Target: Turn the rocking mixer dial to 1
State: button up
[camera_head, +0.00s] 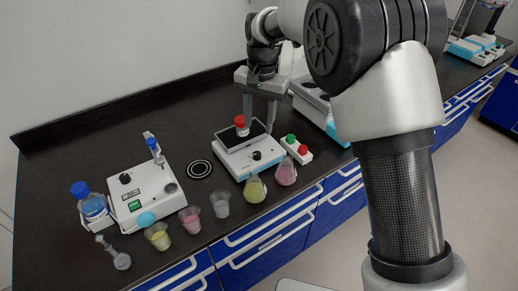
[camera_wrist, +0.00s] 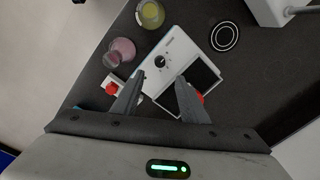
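The rocking mixer (camera_head: 237,159) is a low white box with a black plate on top, in the middle of the bench; it also shows in the wrist view (camera_wrist: 181,48). Its black round dial (camera_head: 257,155) is on the front part and shows in the wrist view (camera_wrist: 162,60). The dial's number marks are too small to read. A red-capped piece (camera_head: 241,122) is on the plate, partly hidden by a finger in the wrist view. My gripper (camera_head: 259,119) is open and empty above the mixer. In the wrist view my fingertips (camera_wrist: 160,77) point towards the dial, apart from it.
A box with green and red buttons (camera_head: 297,149) stands close right of the mixer. Yellow (camera_head: 254,189) and pink (camera_head: 285,172) flasks stand in front. Left are a black ringed disc (camera_head: 199,170), several cups and another white device (camera_head: 145,195) with a dial.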

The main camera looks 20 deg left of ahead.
aim_at(257, 154)
jog(key=f, duration=1.1)
jog(key=shift+a+f, duration=0.2)
jog(key=shift+a, duration=0.1)
grip_shut()
